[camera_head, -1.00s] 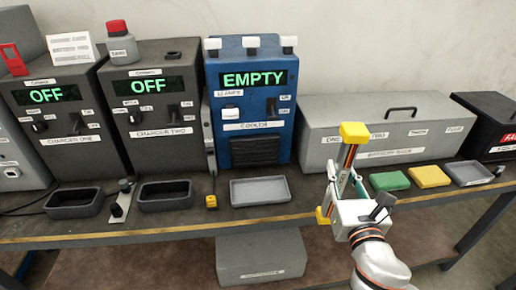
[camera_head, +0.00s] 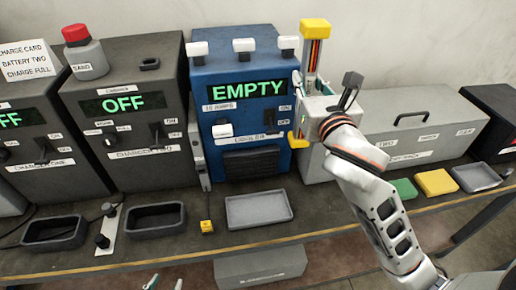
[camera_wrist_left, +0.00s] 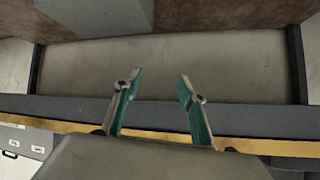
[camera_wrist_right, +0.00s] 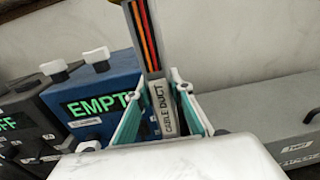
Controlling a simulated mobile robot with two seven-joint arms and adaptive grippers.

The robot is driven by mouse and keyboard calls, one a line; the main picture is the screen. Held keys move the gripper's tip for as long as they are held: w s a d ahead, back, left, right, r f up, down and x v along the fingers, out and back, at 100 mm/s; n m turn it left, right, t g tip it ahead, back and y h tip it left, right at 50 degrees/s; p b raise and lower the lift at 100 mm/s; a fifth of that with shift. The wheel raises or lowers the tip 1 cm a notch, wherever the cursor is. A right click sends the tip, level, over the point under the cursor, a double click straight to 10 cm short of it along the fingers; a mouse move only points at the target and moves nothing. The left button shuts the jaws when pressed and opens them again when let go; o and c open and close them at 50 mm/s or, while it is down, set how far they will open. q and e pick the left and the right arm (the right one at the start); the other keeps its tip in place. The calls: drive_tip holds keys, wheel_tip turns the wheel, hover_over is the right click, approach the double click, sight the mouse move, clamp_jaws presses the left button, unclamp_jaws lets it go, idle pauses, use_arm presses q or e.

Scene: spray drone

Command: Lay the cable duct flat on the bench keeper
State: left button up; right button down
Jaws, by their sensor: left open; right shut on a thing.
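The cable duct (camera_head: 314,58) is a grey channel with coloured wires and yellow ends, held upright in front of the wall. My right gripper (camera_head: 311,90) is shut on it. In the right wrist view the label on the cable duct (camera_wrist_right: 163,108) shows between the fingers (camera_wrist_right: 157,100). My left gripper (camera_head: 164,284) is open and empty, low at the front edge of the bench; its fingers (camera_wrist_left: 158,84) point past the edge. No label marks the bench keeper; a pale strip with two black knobs (camera_head: 107,236) on the bench may be it, but I cannot tell.
A blue cooler (camera_head: 240,105) reading EMPTY stands left of the duct, with charger two (camera_head: 125,105) farther left. Dark trays (camera_head: 155,218), a grey tray (camera_head: 258,210) and a yellow plug (camera_head: 207,226) lie along the bench (camera_head: 330,222). A long grey box (camera_head: 420,120) stands at right.

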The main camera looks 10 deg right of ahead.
hover_over(302, 138)
drive_tip(key=w, duration=0.1)
wheel_tip(302, 138, down, 6)
drive_tip(key=shift+a+f, duration=0.1)
drive_tip(key=shift+f, duration=0.1)
wheel_tip(302, 138, down, 8)
drive_tip(key=shift+w+f, duration=0.15)
drive_tip(key=shift+f, duration=0.55)
wheel_tip(302, 138, down, 3)
drive_tip(key=shift+f, duration=0.4)
use_arm(q)
drive_tip(key=shift+s+f, duration=0.3)
drive_tip(key=shift+s, duration=0.35)
drive_tip(key=shift+s+f, duration=0.1)
use_arm(e)
drive_tip(key=shift+f, duration=0.15)
drive_tip(key=c, duration=2.2)
unclamp_jaws()
drive_tip(key=shift+f, duration=0.15)
use_arm(q)
drive_tip(key=shift+a, duration=0.1)
use_arm(e)
drive_tip(key=shift+o, duration=0.6)
